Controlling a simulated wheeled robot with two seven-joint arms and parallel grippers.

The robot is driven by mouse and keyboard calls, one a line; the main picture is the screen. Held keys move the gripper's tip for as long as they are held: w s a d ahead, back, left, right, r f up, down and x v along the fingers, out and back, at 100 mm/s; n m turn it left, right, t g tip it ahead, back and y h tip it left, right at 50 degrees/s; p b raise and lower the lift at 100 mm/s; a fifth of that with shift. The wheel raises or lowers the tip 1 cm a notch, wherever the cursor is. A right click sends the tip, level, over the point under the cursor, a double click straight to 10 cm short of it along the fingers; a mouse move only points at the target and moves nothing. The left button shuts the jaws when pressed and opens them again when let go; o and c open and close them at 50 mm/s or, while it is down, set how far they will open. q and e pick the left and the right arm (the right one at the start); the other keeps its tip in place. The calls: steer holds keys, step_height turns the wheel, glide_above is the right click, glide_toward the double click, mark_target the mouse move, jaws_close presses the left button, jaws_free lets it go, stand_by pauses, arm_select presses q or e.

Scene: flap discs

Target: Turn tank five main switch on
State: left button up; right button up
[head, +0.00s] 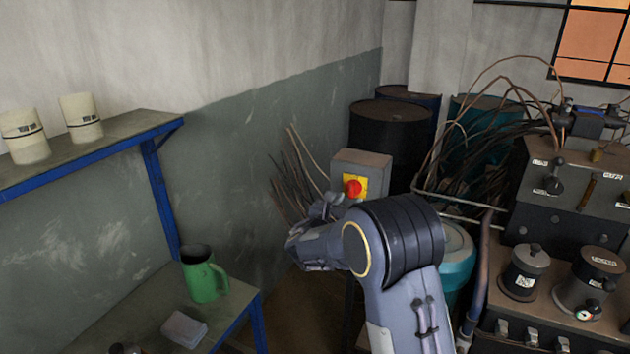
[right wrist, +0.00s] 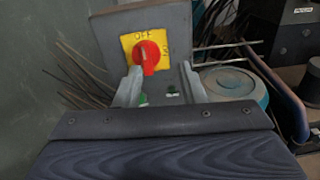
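The main switch is a red rotary knob (head: 354,188) on a yellow plate (head: 347,180), fixed to a grey box (head: 366,161). In the right wrist view, the red knob (right wrist: 149,56) sits on the yellow plate (right wrist: 129,42), which reads OFF at the top and has a small mark at the right. The knob's grip bar points roughly downward. My right gripper (head: 328,207) is just in front of the box. Its two fingers (right wrist: 161,75) are apart, with the knob's lower end between their tips, closer to the left finger. Contact cannot be told. My left gripper is out of view.
Thin rods and cables (head: 290,180) stand left of the box, with dark drums (head: 390,135) behind it. A teal container (head: 458,262) and a machine bench (head: 560,235) are at the right. A blue-framed shelf (head: 130,128) and a green jug (head: 205,278) are at the left.

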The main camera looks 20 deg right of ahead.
mark_target(351, 186)
steer(key=shift+n+t, duration=0.4)
steer(key=shift+n, duration=0.1)
steer(key=x, duration=0.2)
steer(key=w+p+x, duration=0.1)
steer(key=x, duration=0.2)
steer(key=a+x, duration=0.1)
steer(key=x, duration=0.2)
steer(key=shift+w+a+r+p, duration=0.1)
steer(key=shift+w+a+p, duration=0.1)
steer(key=shift+p, duration=0.15)
steer(key=shift+c, duration=0.3)
jaws_close()
